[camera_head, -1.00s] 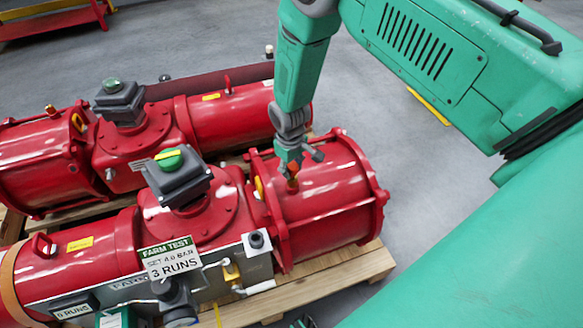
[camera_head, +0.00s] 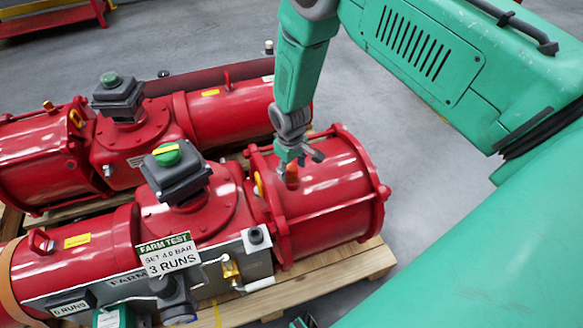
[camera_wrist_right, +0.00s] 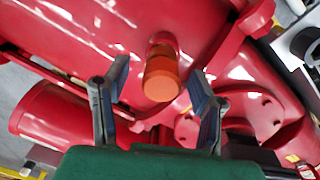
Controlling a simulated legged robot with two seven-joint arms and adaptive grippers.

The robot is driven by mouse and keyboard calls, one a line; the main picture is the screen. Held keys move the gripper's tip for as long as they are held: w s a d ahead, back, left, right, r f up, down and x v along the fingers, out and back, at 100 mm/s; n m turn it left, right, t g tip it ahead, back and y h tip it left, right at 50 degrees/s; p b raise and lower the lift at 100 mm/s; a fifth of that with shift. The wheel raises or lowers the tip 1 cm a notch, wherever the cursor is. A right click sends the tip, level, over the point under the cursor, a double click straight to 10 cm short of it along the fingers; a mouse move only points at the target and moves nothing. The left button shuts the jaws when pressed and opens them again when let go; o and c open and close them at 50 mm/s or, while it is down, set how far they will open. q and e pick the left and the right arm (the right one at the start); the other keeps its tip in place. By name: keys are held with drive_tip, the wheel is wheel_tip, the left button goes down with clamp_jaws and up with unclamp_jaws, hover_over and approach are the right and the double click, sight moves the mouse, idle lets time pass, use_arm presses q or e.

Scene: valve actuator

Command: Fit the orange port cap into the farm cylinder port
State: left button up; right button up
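The orange port cap (camera_head: 292,174) stands upright on top of the near red farm cylinder (camera_head: 325,200), where its lower end meets the red surface. The port itself is hidden beneath it, so I cannot tell how deep it sits. The cap also shows in the right wrist view (camera_wrist_right: 162,80), between the fingertips with a gap on each side. My right gripper (camera_head: 301,157) is open and empty just above the cap; its spread fingers also show in the right wrist view (camera_wrist_right: 160,88). I cannot make out my left gripper in these views.
A black valve box with a green knob (camera_head: 168,155) stands left of the cap. A farm test sign (camera_head: 169,255) hangs on the front panel. A second red actuator (camera_head: 235,108) lies behind. A wooden pallet (camera_head: 345,275) supports the near one.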

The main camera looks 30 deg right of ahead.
sight(290, 168)
wheel_tip(290, 168, up, 12)
drive_tip(key=shift+s+a, duration=0.15)
drive_tip(key=shift+a, duration=0.2)
idle(0.4)
drive_tip(key=shift+f, duration=0.1)
drive_tip(key=s+a+f, duration=0.1)
drive_tip(key=s+f, duration=0.4)
drive_tip(key=s, duration=0.3)
drive_tip(key=s+a+f, duration=0.1)
drive_tip(key=s+f, duration=0.4)
drive_tip(key=s, duration=0.3)
drive_tip(key=s+m, duration=0.1)
drive_tip(key=s, duration=1.3)
drive_tip(key=shift+a+f+y, duration=0.35)
drive_tip(key=shift+y, duration=0.05)
